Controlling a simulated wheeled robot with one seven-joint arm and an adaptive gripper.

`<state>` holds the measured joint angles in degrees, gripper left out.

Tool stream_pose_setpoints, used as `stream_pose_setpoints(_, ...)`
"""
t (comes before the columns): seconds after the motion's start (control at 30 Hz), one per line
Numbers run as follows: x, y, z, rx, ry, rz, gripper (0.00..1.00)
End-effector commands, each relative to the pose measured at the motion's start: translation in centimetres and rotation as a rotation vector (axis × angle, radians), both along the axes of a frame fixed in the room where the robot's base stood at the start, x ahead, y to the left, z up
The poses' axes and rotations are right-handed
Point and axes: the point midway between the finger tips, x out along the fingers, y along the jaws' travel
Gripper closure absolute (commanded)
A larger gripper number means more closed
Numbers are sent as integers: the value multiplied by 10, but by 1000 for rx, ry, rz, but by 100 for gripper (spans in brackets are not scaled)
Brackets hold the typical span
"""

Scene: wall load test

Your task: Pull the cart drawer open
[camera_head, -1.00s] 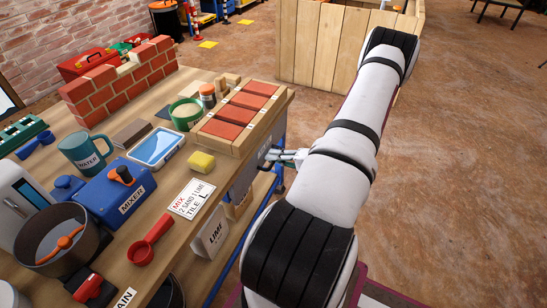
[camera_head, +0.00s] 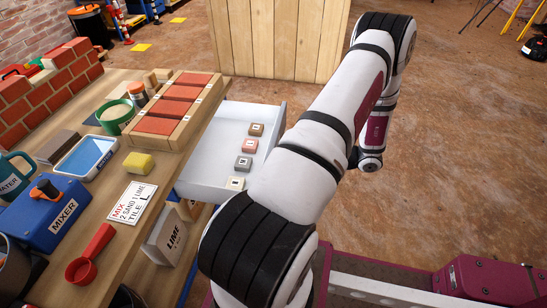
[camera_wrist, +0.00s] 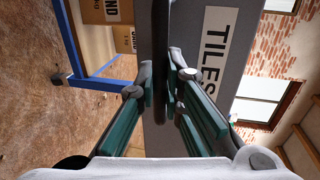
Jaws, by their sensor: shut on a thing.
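The cart drawer (camera_head: 222,134) stands out from the right side of the cart in the head view. It is a pale open box with several small coloured tiles inside. In the wrist view its grey front (camera_wrist: 240,62) carries a TILES label. A dark bar handle (camera_wrist: 160,50) runs up the middle of that view. My gripper (camera_wrist: 164,92) has its green-padded fingers on both sides of the handle, shut on it. In the head view my arm hides the gripper, the handle and part of the drawer.
The cart top (camera_head: 113,240) holds a brick tray (camera_head: 172,110), a blue mixer (camera_head: 60,208), a yellow sponge (camera_head: 138,163) and a red scoop (camera_head: 85,258). A lime bag (camera_head: 170,237) stands below. Floor on the right is open.

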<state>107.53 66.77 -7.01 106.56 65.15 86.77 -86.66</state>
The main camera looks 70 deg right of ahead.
Motion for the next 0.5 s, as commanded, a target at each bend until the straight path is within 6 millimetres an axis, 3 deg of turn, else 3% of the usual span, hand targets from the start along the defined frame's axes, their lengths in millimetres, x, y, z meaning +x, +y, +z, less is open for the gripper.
stream_pose_setpoints(0.2, -17, -1, -1, 1, 3, 0, 100)
stream_pose_setpoints(0.5, -20, -1, -1, 1, 3, 1, 100)
